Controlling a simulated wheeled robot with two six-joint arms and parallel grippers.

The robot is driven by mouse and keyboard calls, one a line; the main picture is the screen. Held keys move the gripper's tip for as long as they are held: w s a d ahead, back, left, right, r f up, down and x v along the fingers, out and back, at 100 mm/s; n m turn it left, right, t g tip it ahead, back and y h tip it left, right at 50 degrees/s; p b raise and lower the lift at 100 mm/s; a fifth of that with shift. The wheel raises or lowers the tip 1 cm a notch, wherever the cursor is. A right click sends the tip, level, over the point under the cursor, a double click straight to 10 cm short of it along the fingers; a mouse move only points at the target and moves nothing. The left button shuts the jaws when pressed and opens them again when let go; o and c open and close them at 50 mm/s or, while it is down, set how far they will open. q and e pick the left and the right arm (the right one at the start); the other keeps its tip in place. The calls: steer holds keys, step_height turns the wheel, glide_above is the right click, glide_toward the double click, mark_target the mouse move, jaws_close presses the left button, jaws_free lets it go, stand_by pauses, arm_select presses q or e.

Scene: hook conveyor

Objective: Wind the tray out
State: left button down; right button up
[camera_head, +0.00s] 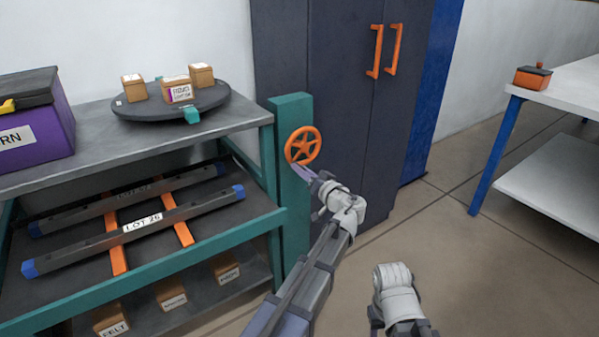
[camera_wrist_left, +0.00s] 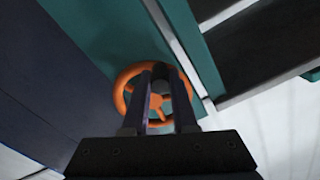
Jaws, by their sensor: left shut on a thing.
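An orange spoked handwheel (camera_head: 303,145) is mounted on a teal post (camera_head: 294,200) at the right end of a shelf unit. My left gripper (camera_head: 312,177) is at the wheel's lower rim. A dark tray (camera_head: 230,201) sits on the middle level, bearing two long grey bars with blue ends; the front bar (camera_head: 90,250) has a "LOT 26" label.
A round turntable (camera_head: 135,112) with several small boxes stands on the top shelf beside a purple case (camera_head: 40,130). A dark cabinet (camera_head: 335,60) with orange handles stands behind the post. A white table (camera_head: 570,90) is at the right. The floor between is clear.

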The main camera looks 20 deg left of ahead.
mark_target(307, 164)
arm_select(q)
steer(key=shift+w+d+f+n+b, duration=0.3)
steer(key=shift+w+d+n, duration=0.25)
steer(key=shift+n, duration=1.05)
steer(key=shift+w+d+f+n+b, duration=0.15)
steer(key=shift+w+d+f+n, duration=0.4)
steer(key=shift+n, duration=1.05)
steer(key=shift+w+d+f+n+b, duration=0.1)
steer(key=shift+w+d+n+b, duration=0.2)
steer(key=shift+w+n, duration=0.9)
steer(key=shift+s+d+r+n, duration=0.1)
steer(key=shift+s+n, duration=0.3)
steer(key=shift+n, duration=0.2)
steer(key=c, duration=0.7)
jaws_free()
steer(key=v, duration=0.7)
steer(key=shift+s+d, duration=0.25)
steer(key=shift+d, duration=0.05)
